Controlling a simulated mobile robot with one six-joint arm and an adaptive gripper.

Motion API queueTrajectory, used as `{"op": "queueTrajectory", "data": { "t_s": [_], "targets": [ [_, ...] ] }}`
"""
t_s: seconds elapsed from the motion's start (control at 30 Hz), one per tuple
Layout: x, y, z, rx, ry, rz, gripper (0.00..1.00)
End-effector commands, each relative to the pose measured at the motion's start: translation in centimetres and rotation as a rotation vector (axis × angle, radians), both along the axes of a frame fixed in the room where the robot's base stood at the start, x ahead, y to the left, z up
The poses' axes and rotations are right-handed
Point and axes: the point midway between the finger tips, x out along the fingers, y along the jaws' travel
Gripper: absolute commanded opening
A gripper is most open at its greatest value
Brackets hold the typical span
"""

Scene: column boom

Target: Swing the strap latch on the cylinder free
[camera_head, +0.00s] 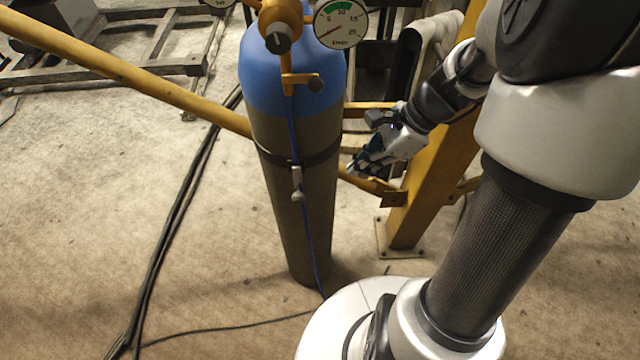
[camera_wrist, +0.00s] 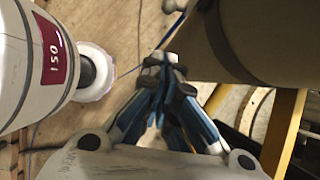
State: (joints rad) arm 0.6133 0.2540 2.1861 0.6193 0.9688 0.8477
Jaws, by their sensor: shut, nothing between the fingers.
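The cylinder (camera_head: 298,225) stands upright, with a blue top and a grey-brown body. A dark strap (camera_head: 325,157) circles it at mid-height, and the small pale strap latch (camera_head: 297,184) hangs at its front, with a blue cable running down past it. My gripper (camera_head: 356,168) is to the right of the cylinder, apart from the latch, shut and empty. In the wrist view the shut fingertips (camera_wrist: 164,60) are beside the cylinder (camera_wrist: 285,35) and its dark strap (camera_wrist: 225,40). A small pale rounded part at the top edge there may be the latch; I cannot tell.
A yellow rail (camera_head: 130,75) runs behind the cylinder to a yellow post (camera_head: 430,185) on the right. A pressure gauge (camera_head: 341,24) and a yellow valve (camera_head: 281,20) are on top. Black hoses (camera_head: 180,215) lie on the floor at left. The floor in front is mostly clear.

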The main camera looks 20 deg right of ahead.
Motion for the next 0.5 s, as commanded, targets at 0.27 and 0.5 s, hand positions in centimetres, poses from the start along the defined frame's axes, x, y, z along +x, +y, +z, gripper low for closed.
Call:
{"op": "queueTrajectory", "data": {
  "t_s": [0.27, 0.5],
  "targets": [
    [0.4, 1.4, -2.7, 0.002, 0.002, 0.005, 0.00],
    [1.1, 3.9, -7.4, 0.001, 0.004, 0.006, 0.00]
  ]
}}
